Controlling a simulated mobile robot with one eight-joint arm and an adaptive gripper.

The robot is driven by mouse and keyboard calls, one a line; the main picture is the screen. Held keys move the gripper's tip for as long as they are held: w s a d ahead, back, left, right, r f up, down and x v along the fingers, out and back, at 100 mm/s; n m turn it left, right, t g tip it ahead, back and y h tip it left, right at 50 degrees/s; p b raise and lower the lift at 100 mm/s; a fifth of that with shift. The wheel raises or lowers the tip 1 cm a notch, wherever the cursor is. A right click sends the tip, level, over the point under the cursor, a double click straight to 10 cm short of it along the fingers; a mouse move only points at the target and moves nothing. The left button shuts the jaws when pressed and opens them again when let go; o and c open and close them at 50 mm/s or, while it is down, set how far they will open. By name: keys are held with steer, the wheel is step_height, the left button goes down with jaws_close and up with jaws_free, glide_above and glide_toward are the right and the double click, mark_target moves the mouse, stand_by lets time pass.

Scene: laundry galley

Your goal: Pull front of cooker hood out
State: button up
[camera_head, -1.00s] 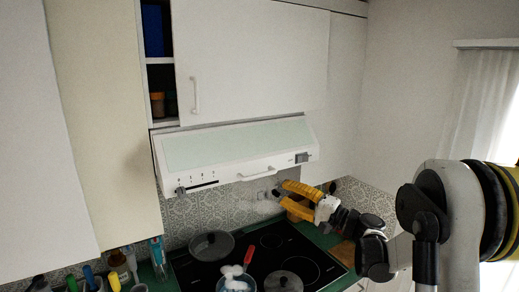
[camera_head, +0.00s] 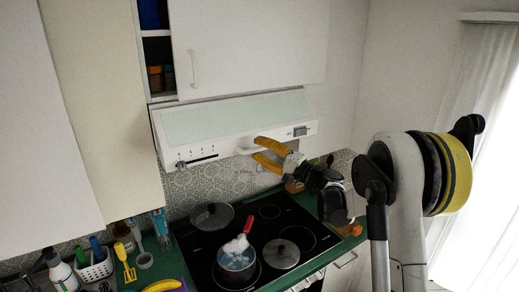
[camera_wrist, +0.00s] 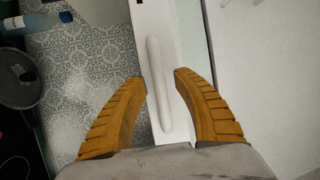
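The cooker hood (camera_head: 215,137) is white with a pale green glass top panel, and hangs under the wall cabinets above the hob. Its front carries a white bar handle; in the wrist view the handle (camera_wrist: 157,80) runs lengthwise along the hood front (camera_wrist: 142,20). My gripper (camera_head: 256,149) has yellow-orange ribbed fingers and is at the hood's front edge by the handle. In the wrist view my gripper (camera_wrist: 160,77) is open, with one finger on each side of the handle and visible gaps to both. Whether its tips touch the hood front is unclear.
Below is a black hob (camera_head: 272,215) with a lidded pan (camera_head: 212,216), a pot with a red-handled brush (camera_head: 237,261) and another lid (camera_head: 281,254). Bottles and utensils crowd the green counter at left. A white cabinet door (camera_head: 250,50) is above the hood.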

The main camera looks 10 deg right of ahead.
jaws_close()
steer(key=shift+s+d+f, duration=0.1)
steer(key=shift+s+d, duration=0.05)
steer(key=shift+s, duration=0.2)
steer(key=s+d+b, duration=0.2)
steer(key=s+b, duration=0.1)
steer(key=s, duration=0.6)
steer(key=shift+d, duration=0.4)
jaws_free()
steer(key=shift+s, duration=0.1)
